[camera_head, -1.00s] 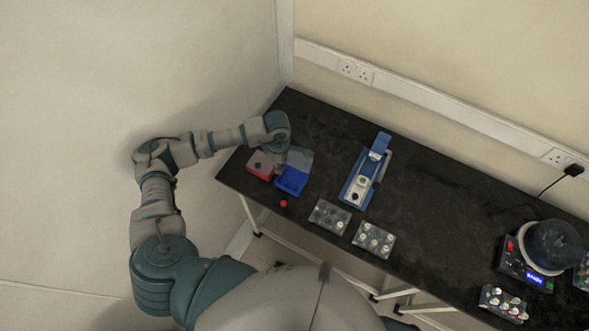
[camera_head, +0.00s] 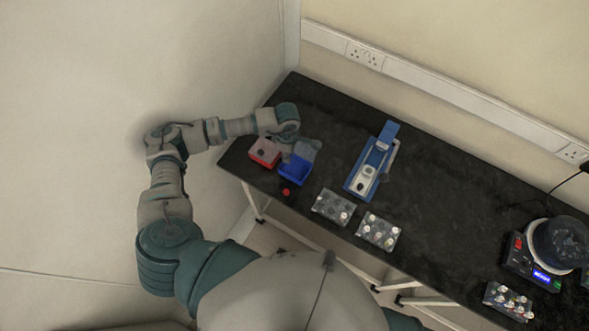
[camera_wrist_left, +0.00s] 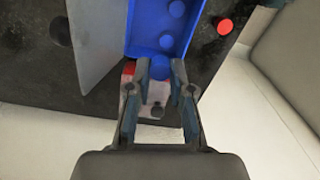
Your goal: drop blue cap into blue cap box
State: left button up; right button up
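The blue cap box (camera_head: 294,172) is an open blue tray near the left end of the black table, with a see-through lid (camera_head: 309,148) behind it. In the head view the left gripper (camera_head: 287,154) points down at the box's back left side, partly hidden by my wrist. My right gripper is not in view.
A red box (camera_head: 265,151) stands left of the blue one. A loose red cap (camera_head: 286,192) lies in front. Two vial racks (camera_head: 333,206) (camera_head: 378,231) and a blue-and-white device (camera_head: 372,170) stand to the right. A round-topped machine (camera_head: 556,243) is farther right.

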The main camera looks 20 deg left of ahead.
pick_arm(q)
jog(key=o, duration=0.4)
jog(key=shift+s+d+r, duration=0.1)
jog(key=shift+o, duration=0.5)
jog(key=shift+d, duration=0.1)
jog(key=shift+d+r, duration=0.1)
jog(key=shift+d, duration=0.1)
notch_tip(320, 180, up, 12)
